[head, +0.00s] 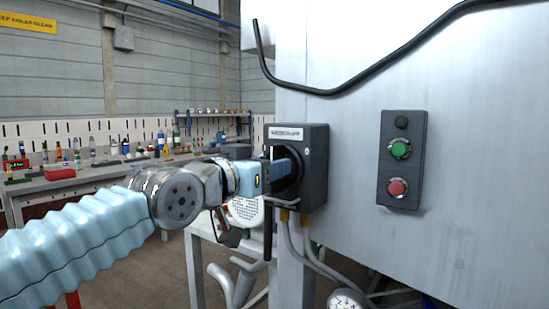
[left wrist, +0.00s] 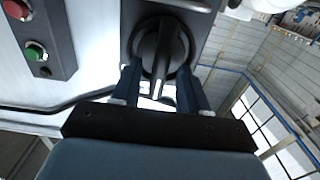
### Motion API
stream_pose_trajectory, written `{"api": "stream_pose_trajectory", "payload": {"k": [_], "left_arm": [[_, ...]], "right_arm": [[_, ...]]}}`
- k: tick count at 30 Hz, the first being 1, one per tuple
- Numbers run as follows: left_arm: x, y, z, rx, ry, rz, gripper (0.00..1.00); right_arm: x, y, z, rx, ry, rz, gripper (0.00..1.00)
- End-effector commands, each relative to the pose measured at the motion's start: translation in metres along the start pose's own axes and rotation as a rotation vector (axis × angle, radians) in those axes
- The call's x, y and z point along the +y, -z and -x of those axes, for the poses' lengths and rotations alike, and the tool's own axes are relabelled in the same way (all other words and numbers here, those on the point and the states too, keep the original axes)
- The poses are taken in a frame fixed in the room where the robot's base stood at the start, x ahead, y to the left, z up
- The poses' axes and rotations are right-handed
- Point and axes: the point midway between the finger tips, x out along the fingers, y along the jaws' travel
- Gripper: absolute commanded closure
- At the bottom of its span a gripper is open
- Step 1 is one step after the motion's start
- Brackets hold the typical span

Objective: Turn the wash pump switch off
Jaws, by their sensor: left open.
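The wash pump switch is a dark box (head: 317,165) with a pale label, on the side of the large grey metal housing. Its round black rotary knob (left wrist: 160,43) has a raised bar handle and shows best in the left wrist view. My left gripper (head: 280,168) is at the front of the box and hides most of the knob in the head view. In the left wrist view the open left fingers (left wrist: 159,82) stand on either side of the knob's handle, with gaps visible beside it. I cannot tell whether the fingertips touch the knob. My right gripper is not in view.
A control box with a green button (head: 400,148) and a red button (head: 397,187) is on the housing (head: 460,235) to the right. A black cable runs above. Conduits and a gauge (head: 345,300) sit below. A cluttered workbench (head: 80,180) stands behind at left.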

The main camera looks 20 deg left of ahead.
Motion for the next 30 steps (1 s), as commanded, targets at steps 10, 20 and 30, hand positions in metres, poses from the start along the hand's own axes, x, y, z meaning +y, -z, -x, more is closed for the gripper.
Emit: {"api": "stream_pose_trajectory", "payload": {"k": [10,20,30], "left_arm": [[0.000,0.000,-0.023,0.001,0.000,0.000,0.56],[0.000,0.000,-0.023,0.001,0.000,-0.001,0.81],[0.000,0.000,-0.023,0.001,0.000,-0.008,1.00]], "right_arm": [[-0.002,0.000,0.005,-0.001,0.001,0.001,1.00],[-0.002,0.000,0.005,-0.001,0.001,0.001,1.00],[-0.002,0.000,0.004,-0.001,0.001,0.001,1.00]]}}
